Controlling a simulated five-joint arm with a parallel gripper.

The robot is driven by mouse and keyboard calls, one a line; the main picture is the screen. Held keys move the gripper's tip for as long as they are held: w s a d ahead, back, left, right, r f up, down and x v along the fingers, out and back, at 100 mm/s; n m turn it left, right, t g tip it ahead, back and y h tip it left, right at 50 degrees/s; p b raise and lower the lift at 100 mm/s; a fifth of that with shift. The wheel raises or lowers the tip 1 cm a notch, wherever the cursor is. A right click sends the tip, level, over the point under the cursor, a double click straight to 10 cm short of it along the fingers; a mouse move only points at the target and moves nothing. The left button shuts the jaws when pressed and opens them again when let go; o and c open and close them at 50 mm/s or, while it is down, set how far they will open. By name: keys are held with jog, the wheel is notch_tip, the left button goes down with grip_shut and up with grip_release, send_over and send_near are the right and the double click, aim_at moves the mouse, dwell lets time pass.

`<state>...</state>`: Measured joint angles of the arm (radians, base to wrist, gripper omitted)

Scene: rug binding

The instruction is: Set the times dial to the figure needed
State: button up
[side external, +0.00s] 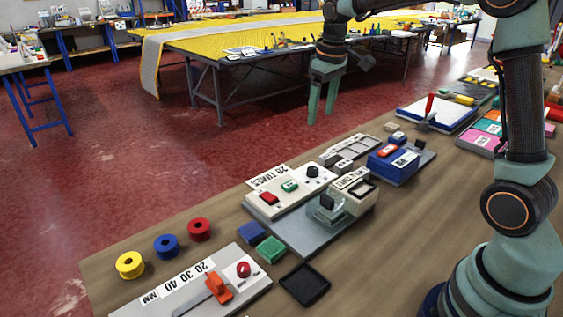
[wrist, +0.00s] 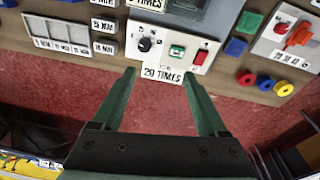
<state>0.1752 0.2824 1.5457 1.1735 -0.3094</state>
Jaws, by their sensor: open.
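The times dial (side external: 313,172) is a small black knob on a pale control panel (side external: 292,197). In the wrist view the dial (wrist: 146,44) sits on a white face with small marks around it; the figure it points at is too small to read. A label, 20 TIMES (side external: 268,178), stands at the panel's edge and shows in the wrist view (wrist: 162,74). A green button (side external: 289,186) and a red button (side external: 269,198) are beside the dial. My gripper (side external: 322,120) is open and empty, well above and apart from the panel. Its two fingers (wrist: 160,74) frame the label in the wrist view.
A grey machine with a clear guard (side external: 327,209) adjoins the panel. A blue box with a red switch (side external: 390,164) stands at the right. An orange-lever gauge (side external: 218,288) and yellow, blue and red rolls (side external: 165,245) lie front left. Bare wood separates several items.

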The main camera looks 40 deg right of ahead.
jog(key=g, duration=0.2)
send_over(314, 168)
notch_tip(314, 168, down, 8)
jog(key=shift+n, duration=0.3)
notch_tip(314, 168, down, 12)
jog(key=shift+a+f, duration=0.1)
jog(key=shift+f, duration=0.15)
jog(key=shift+c, duration=0.3)
grip_shut()
